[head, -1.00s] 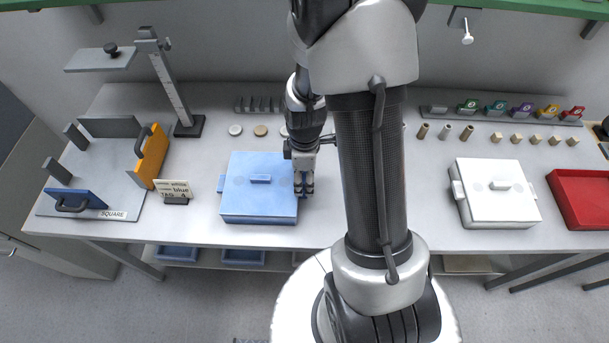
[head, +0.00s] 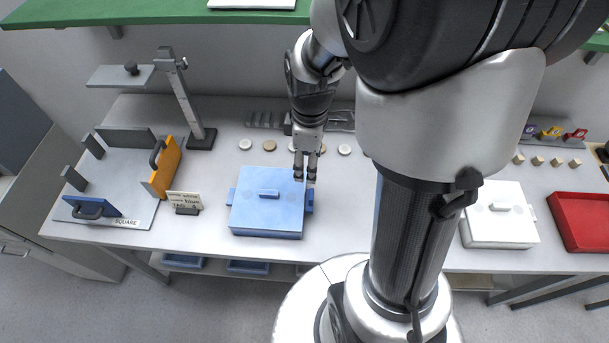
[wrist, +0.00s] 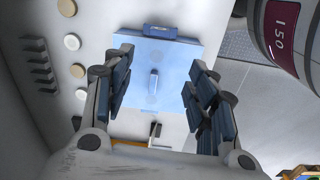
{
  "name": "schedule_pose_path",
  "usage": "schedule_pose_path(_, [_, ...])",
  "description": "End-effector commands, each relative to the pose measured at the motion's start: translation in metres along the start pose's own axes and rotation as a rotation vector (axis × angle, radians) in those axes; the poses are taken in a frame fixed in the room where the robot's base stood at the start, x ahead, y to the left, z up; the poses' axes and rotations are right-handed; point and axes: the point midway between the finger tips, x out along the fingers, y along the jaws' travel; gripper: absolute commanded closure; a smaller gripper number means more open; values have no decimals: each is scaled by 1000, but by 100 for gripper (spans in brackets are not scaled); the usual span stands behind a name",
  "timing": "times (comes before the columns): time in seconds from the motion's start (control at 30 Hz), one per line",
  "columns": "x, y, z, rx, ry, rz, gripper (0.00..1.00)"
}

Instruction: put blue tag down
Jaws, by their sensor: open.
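A light blue lidded box (head: 266,214) stands on the bench, left of centre. A darker blue piece (head: 309,200) sits at its right side; in the wrist view this piece (wrist: 172,33) lies along the box's far edge and carries a pale mark. I cannot tell whether it is the blue tag, the box's side handle, or both. My gripper (head: 305,180) points down by the box's back right corner, with its fingers apart. In the wrist view, the box (wrist: 152,100) shows between the open fingers, with nothing held.
Several round discs (head: 270,144) lie behind the box. A white box (head: 500,215) and a red tray (head: 582,220) are at the right. The green shelf (head: 150,15) overhangs the back.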

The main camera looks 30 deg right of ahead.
Motion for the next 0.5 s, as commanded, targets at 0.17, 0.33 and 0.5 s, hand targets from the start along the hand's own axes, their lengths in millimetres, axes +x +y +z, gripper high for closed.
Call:
schedule_pose_path(0.17, [-62, -32, -11, 203, 58, 82, 48])
schedule_pose_path(0.33, [-107, -71, -12, 416, 136, 134, 48])
schedule_pose_path(0.5, [-139, -111, -6, 623, 229, 161, 48])
